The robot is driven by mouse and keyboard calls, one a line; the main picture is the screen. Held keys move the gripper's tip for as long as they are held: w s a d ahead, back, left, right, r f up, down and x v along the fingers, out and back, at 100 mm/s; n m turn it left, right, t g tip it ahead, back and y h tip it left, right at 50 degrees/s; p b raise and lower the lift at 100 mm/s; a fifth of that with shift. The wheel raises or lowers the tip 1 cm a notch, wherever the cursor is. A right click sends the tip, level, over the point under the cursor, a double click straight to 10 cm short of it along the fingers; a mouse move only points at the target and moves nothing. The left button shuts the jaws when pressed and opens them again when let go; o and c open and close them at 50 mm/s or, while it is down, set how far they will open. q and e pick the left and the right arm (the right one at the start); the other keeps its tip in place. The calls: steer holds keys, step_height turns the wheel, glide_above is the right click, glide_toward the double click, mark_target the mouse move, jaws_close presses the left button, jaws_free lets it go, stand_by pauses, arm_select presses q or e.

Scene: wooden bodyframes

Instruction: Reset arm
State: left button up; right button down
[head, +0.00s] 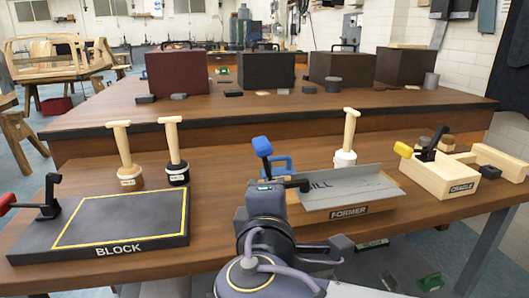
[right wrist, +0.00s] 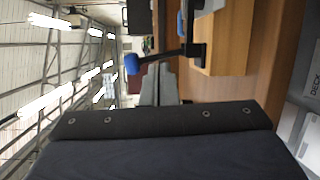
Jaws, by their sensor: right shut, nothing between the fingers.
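My right gripper (right wrist: 160,118) fills the lower part of the right wrist view as a dark wide bar with screw heads; it is shut with nothing in it. One of my arms (head: 266,215) rises at the bottom middle of the head view, in front of the bench. Its fingers cannot be made out there. My left gripper is not in view.
On the bench stand the black BLOCK (head: 120,225), two mallets (head: 128,178) (head: 177,165), the grey FORMER (head: 355,190) with a blue-knobbed lever (head: 262,147), a third mallet (head: 345,155) and the wooden CRADLE (head: 440,178). The blue knob (right wrist: 132,64) is near my right gripper.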

steer(key=s+d+f+m+g+h, duration=0.15)
steer(key=d+f+m+g, duration=0.25)
steer(key=d+f, duration=0.5)
steer(key=s+d+f+m+g+h, duration=0.15)
steer(key=d+f+m+g, duration=0.35)
steer(key=d, duration=0.7)
steer(key=s+d+f+m+g+y, duration=0.1)
steer(key=s+f+m+g+y, duration=0.1)
steer(key=s+f+m+y, duration=0.85)
steer(key=s+r+h+p, duration=0.1)
steer(key=s+r+p, duration=0.1)
steer(key=r+p, duration=1.2)
steer(key=s+r+h+p, duration=0.2)
steer(key=r+p, duration=1.2)
steer(key=p, duration=0.1)
steer(key=shift+s+r+m, duration=0.15)
steer(key=shift+r+m, duration=0.15)
steer(key=shift+m, duration=0.15)
